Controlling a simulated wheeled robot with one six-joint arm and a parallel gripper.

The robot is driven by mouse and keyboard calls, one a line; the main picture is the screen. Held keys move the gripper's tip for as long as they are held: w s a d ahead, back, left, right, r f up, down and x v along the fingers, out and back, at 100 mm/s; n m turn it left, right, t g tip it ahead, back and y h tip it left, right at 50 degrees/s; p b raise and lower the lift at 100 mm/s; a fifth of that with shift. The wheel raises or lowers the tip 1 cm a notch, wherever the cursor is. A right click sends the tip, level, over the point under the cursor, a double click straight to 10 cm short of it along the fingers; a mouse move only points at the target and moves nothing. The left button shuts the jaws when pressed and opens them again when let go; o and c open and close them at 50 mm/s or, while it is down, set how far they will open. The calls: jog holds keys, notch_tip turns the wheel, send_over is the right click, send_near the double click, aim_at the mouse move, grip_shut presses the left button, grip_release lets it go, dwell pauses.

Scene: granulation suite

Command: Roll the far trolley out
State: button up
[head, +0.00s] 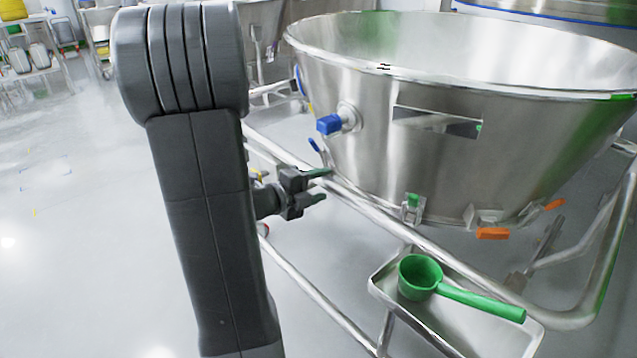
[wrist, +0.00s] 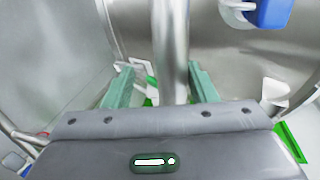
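A large steel bowl trolley (head: 450,120) with a tubular frame fills the right of the head view. Its upper rail (head: 385,220) runs diagonally below the bowl. My gripper (head: 322,184) is open beside the left end of this rail. In the wrist view my gripper (wrist: 160,75) has two green fingers spread apart, with a steel tube (wrist: 171,45) showing between them, nearer the right finger. I cannot tell whether either finger touches it. Another steel vessel (head: 263,22) stands behind, partly hidden by my arm; I cannot tell which one is the far trolley.
A green scoop (head: 420,272) lies in a steel tray (head: 450,335) on the trolley's near side. A blue-capped port (head: 330,124) and orange handles (head: 493,233) stick out from the bowl. Shelves (head: 30,75) with containers stand at the far left. The floor at left is clear.

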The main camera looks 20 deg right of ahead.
jog(key=shift+r, duration=0.2)
jog(key=p+v, duration=0.3)
jog(key=v, duration=1)
jog(key=shift+s+a, duration=0.15)
jog(key=shift+a, duration=0.25)
